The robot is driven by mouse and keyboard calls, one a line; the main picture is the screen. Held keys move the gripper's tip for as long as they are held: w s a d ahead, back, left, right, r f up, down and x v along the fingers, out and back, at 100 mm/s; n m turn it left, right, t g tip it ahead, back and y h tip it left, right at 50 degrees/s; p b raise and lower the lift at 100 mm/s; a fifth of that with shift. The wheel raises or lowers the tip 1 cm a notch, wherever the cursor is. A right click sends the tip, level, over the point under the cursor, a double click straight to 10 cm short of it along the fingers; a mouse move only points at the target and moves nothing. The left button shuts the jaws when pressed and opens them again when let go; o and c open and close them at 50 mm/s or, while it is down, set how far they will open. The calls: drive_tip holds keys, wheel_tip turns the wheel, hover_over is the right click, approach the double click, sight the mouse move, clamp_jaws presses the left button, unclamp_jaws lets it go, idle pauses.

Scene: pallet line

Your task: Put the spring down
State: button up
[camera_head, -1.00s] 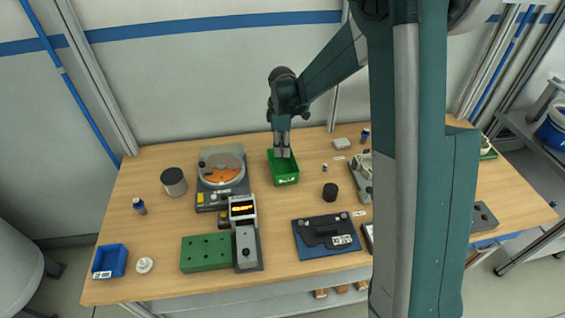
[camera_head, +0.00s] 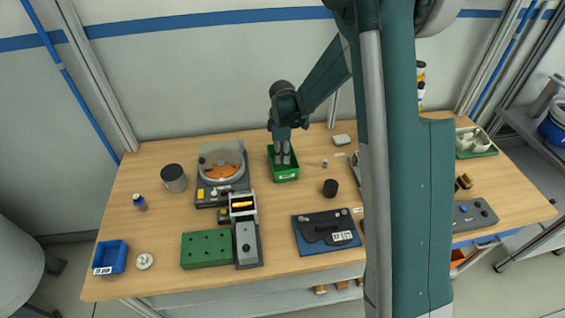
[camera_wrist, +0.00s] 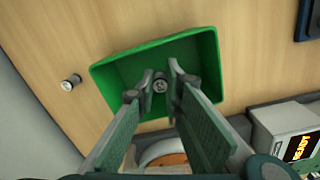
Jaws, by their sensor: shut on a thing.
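My gripper (camera_head: 283,160) points down into the small green bin (camera_head: 285,177) near the back of the table. In the wrist view my gripper (camera_wrist: 160,82) is shut on a small grey round piece, seemingly the spring (camera_wrist: 160,86), held between the fingertips. The green bin (camera_wrist: 134,54) surrounds the fingertips there, and its floor looks otherwise empty. Whether the spring touches the bin floor I cannot tell. In the head view the spring is hidden by the fingers and bin.
A similar small grey cylinder (camera_head: 325,163) stands on the table right of the bin. A round feeder with orange contents (camera_head: 222,168) is close on the left. A black cylinder (camera_head: 330,188) and a blue-based fixture (camera_head: 326,232) lie nearer the front.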

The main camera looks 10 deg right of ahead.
drive_tip(key=shift+f, duration=1.7)
drive_tip(key=shift+f, duration=0.15)
drive_tip(key=o, duration=0.7)
drive_tip(key=shift+r, duration=0.2)
wheel_tip(320, 180, up, 12)
drive_tip(key=shift+f, duration=0.1)
